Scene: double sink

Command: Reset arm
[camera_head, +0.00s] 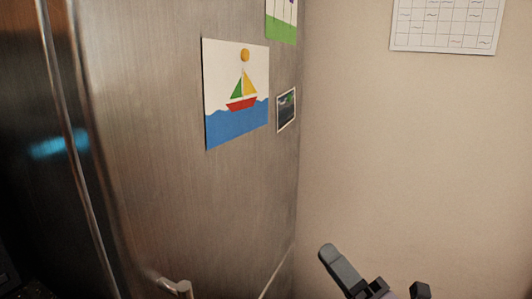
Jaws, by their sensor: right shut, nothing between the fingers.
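My right gripper (352,274) shows at the bottom edge, right of the middle, in the head view. It is dark grey, shut and empty. It points up and to the left, in front of the beige wall and to the right of the steel fridge. Its lower part is cut off by the picture's edge. My left gripper is not in view.
A brushed-steel fridge (170,190) fills the left half, with a metal handle end (176,287) at the bottom. A sailboat drawing (236,92) and a small photo (286,110) hang on it. A calendar sheet (446,24) hangs on the bare beige wall (420,160).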

